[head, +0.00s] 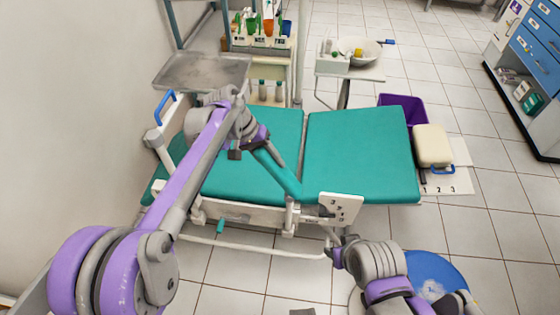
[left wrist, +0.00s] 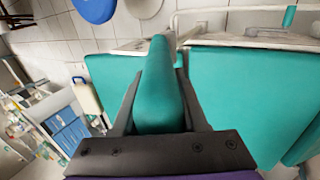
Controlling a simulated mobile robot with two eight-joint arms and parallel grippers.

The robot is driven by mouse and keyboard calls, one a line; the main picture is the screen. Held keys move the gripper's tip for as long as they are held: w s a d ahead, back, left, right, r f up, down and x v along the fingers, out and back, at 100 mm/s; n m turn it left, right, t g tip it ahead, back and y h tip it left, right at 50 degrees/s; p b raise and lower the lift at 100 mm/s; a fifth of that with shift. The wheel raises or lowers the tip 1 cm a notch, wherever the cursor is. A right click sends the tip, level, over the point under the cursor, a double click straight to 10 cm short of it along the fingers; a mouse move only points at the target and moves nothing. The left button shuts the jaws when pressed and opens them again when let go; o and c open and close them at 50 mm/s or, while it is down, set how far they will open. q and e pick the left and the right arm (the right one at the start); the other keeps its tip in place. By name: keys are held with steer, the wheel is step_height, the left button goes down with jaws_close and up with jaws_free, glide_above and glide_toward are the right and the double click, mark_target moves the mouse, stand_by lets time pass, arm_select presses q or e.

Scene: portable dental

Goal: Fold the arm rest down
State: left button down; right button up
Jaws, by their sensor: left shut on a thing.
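The arm rest (head: 278,173) is a slim teal padded bar on the near side of the teal dental chair (head: 360,150). It slants from a white bracket at the chair's near edge up and left to my left gripper (head: 258,148). In the left wrist view the dark fingers lie on both sides of the arm rest (left wrist: 160,85), shut on it near its free end. The gripper covers that end in the head view. My right gripper (head: 338,252) is low near the numbered white plate (head: 341,207), and its fingers are not clear.
A metal tray (head: 203,72) stands at the back left. A cart with coloured cups (head: 265,35) and a basin (head: 358,52) are behind the chair. A purple bin (head: 402,108) is at the right. A blue stool (head: 435,275) is near my right arm. Floor at the right is partly clear.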

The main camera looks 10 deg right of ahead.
arm_select(q)
steer(key=shift+w+a+f, duration=0.1)
steer(key=shift+a+f, duration=0.05)
steer(key=shift+a, duration=0.2)
steer(key=shift+h, duration=0.3)
steer(key=shift+c, duration=2.2)
jaws_free()
steer(key=p+v, duration=0.1)
steer(key=v, duration=0.9)
steer(key=shift+a+r, duration=0.15)
steer(key=shift+r, duration=0.2)
steer(key=shift+w, duration=0.1)
